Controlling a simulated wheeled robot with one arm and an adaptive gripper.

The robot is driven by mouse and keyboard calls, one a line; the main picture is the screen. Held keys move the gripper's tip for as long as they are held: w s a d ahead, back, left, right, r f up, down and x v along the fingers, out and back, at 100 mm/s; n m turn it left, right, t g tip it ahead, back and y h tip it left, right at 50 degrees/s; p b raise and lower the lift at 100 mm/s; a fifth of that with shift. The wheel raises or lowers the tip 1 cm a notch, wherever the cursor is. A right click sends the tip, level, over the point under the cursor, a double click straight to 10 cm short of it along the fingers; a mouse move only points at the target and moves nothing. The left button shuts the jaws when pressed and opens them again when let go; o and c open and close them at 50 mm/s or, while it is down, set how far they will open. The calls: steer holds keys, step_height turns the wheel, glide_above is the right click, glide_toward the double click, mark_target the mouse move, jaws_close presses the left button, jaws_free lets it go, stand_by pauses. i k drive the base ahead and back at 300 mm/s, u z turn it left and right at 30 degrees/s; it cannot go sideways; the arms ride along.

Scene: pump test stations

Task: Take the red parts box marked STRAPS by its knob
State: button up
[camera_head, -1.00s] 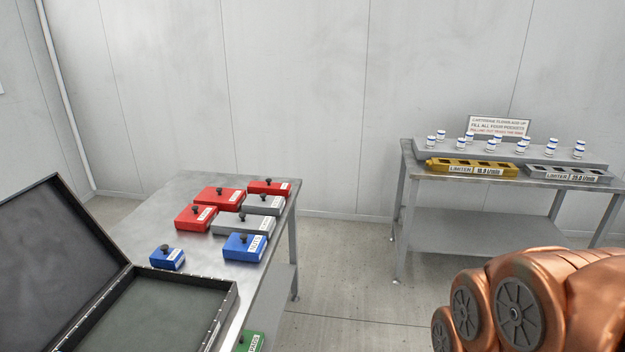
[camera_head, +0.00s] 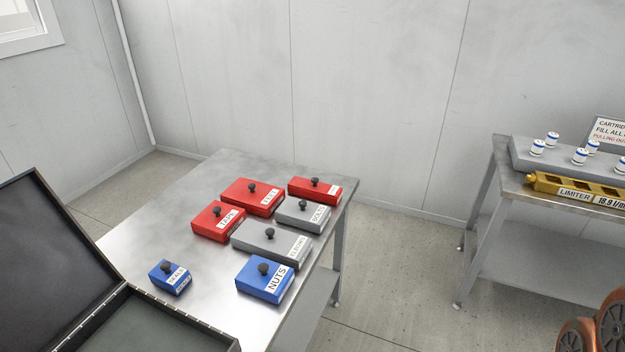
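Three red parts boxes with dark knobs stand at the far end of the steel table (camera_head: 130,240). The left red box (camera_head: 205,225) has a label that looks like TAPE. The middle red box (camera_head: 240,197) and the right red box (camera_head: 300,189) carry white labels too small to read surely, so I cannot tell which is marked STRAPS. All three knobs point up and are uncovered. My gripper is not in view; only a copper-coloured part of my arm shows at the lower right.
Grey boxes (camera_head: 262,245) (camera_head: 290,212) and blue boxes (camera_head: 258,286) (camera_head: 165,282) stand nearer. An open black case (camera_head: 150,318) fills the table's near left. A second table (camera_head: 500,165) at right holds a yellow rack (camera_head: 545,184) and white cartridges. Floor between the tables is clear.

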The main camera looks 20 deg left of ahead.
mark_target(307, 186)
steer(key=u, duration=0.65)
steer(key=i, duration=0.75)
steer(key=u, duration=1)
steer(key=i, duration=0.2)
steer(key=u, duration=0.25)
